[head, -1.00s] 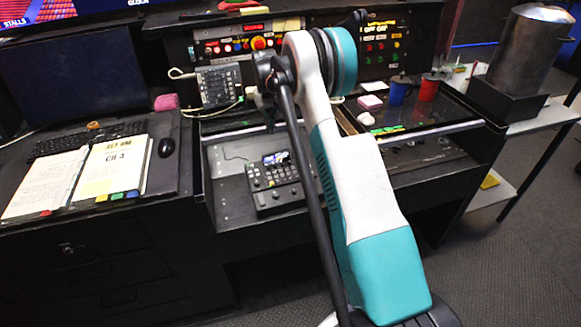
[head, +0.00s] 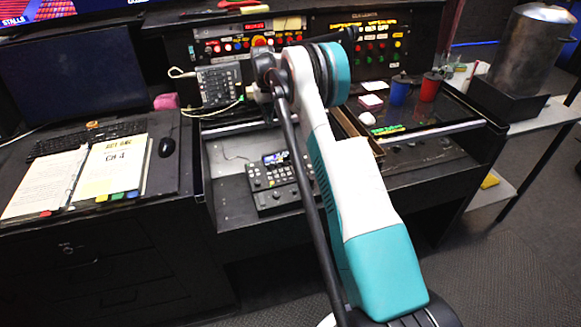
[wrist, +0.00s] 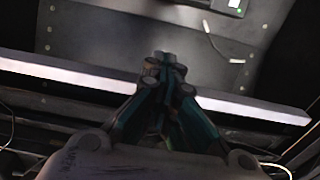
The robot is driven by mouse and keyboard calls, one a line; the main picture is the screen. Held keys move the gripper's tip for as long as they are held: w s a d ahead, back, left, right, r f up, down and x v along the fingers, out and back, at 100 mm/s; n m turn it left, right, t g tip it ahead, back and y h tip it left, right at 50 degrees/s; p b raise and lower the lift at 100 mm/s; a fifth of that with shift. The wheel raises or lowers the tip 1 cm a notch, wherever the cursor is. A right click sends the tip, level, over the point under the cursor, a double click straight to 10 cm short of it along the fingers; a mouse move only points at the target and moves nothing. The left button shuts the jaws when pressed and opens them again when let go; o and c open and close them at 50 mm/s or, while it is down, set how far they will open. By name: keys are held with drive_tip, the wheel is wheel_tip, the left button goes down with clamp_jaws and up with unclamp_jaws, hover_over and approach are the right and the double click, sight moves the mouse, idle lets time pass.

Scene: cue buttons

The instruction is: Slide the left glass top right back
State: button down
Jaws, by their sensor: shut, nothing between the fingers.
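The left glass top is a dark panel with a pale metal front strip (head: 232,129). It sits at the back of the left desk well, below the upright button panels. The strip crosses the wrist view (wrist: 72,73) at a slant. My gripper (wrist: 165,62) is shut and empty, its fingertips overlapping the strip in that view; I cannot tell whether they touch it. In the head view my arm hides most of the gripper. The open well in front holds a small black control box (head: 276,184) with a lit screen.
The right glass top (head: 440,112) carries a blue mug (head: 400,92) and a red mug (head: 428,90). A brown divider (head: 358,136) separates the two sides. A keypad (head: 218,86) with a curled cable stands behind the left top. An open binder (head: 110,168) lies left.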

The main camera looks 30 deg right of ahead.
drive_tip(key=shift+w+d+f, duration=0.2)
drive_tip(key=shift+w+f, duration=0.3)
drive_tip(key=shift+w, duration=0.1)
drive_tip(key=shift+w+d+f, duration=0.15)
drive_tip(key=shift+w+f, duration=0.35)
drive_tip(key=shift+w, duration=0.05)
drive_tip(key=shift+w+r+p, duration=0.2)
drive_tip(key=shift+p, duration=0.25)
wheel_tip(320, 180, up, 8)
drive_tip(key=w+p, duration=0.1)
drive_tip(key=p, duration=0.3)
drive_tip(key=shift+w+d+f, duration=0.2)
drive_tip(key=shift+w+d, duration=0.05)
drive_tip(key=shift+w, duration=0.1)
